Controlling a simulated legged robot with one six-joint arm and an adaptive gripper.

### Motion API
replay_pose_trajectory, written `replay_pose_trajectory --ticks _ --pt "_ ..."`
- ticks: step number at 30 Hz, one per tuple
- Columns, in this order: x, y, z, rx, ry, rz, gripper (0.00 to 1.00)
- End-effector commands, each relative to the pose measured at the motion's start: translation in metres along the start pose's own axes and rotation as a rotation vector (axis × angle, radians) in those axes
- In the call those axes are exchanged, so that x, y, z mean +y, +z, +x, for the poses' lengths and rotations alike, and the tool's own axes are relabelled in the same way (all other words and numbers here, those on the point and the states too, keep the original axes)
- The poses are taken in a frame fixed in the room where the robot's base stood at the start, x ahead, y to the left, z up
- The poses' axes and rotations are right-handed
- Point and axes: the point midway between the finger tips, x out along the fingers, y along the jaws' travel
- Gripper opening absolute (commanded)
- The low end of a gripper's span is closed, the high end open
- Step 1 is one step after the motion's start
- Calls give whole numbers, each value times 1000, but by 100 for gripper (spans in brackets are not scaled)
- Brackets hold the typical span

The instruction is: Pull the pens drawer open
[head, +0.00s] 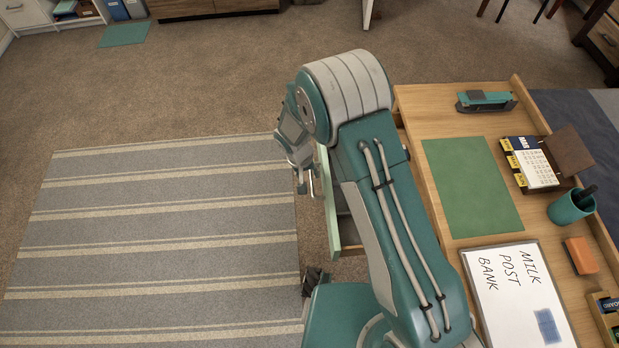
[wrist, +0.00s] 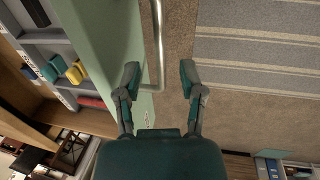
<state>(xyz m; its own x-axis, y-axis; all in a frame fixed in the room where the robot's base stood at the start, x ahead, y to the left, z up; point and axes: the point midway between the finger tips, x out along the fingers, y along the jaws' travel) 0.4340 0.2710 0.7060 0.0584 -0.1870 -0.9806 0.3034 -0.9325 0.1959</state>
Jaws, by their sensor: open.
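A drawer with a pale green front (head: 329,195) stands partly out from the desk's left side in the head view, mostly behind my arm. In the wrist view, its green front (wrist: 108,35) carries a metal bar handle (wrist: 157,45). A small label near my gripper is too small to read. My gripper (wrist: 160,77) is open, with one finger on each side of the handle's end and visible gaps to the bar. In the head view, my gripper (head: 307,185) is just outside the drawer front. Grey compartments inside hold yellow (wrist: 76,72), teal and red items.
The desk top (head: 420,115) bears a green blotter (head: 471,187), stapler (head: 486,101), calendar, teal pen cup (head: 571,207), orange block and whiteboard (head: 517,297). A striped rug (head: 160,240) covers clear floor left of the drawer.

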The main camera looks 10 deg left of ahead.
Motion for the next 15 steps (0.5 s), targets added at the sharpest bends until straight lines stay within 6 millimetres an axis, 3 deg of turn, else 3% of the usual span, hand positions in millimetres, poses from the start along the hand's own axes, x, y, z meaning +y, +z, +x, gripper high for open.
replay_pose_trajectory --ticks 9,15 --pt "-1 -1 -66 2 -1 0 51" --pt "-1 -1 -85 -1 1 -1 51"
